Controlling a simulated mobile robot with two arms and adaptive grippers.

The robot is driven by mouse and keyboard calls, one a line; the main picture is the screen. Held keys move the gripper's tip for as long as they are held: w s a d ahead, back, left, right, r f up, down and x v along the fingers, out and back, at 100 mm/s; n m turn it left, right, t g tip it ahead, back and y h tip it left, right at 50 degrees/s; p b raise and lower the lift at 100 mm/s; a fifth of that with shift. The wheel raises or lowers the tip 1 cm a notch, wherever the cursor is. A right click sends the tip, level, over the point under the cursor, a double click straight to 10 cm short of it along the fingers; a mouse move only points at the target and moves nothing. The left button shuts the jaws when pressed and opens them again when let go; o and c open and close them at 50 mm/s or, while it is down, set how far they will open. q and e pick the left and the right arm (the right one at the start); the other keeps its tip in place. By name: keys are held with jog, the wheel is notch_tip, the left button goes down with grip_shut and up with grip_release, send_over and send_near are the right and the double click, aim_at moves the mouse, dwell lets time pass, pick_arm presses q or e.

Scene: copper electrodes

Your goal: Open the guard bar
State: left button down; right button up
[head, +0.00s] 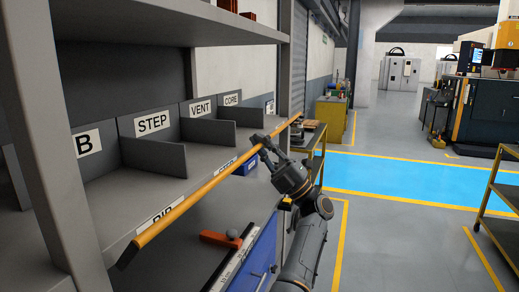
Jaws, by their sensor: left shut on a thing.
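The guard bar (205,188) is a long yellow-orange rod. It runs along the front edge of a grey shelf, from the near lower left to the far right. My left gripper (262,143) is shut on the bar toward its far end, with its arm reaching up from below. The fingers are small in view and partly hide the bar there. The near end (130,252) of the bar has a dark tip. My right gripper is not in view.
The shelf (115,195) behind the bar has compartments with labels such as STEP, VENT and CORE. An orange-red object (221,239) lies on the lower surface. A blue drawer front (262,255) is below. A yellow-framed cart (490,205) stands right, with open floor between.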

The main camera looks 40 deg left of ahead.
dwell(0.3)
pick_arm(q)
jog(key=c, duration=1.4)
grip_release()
jog(key=shift+a, duration=0.1)
jog(key=v, duration=1.2)
jog(key=shift+f, duration=0.15)
jog(key=shift+o, duration=0.2)
jog(key=shift+s, duration=0.1)
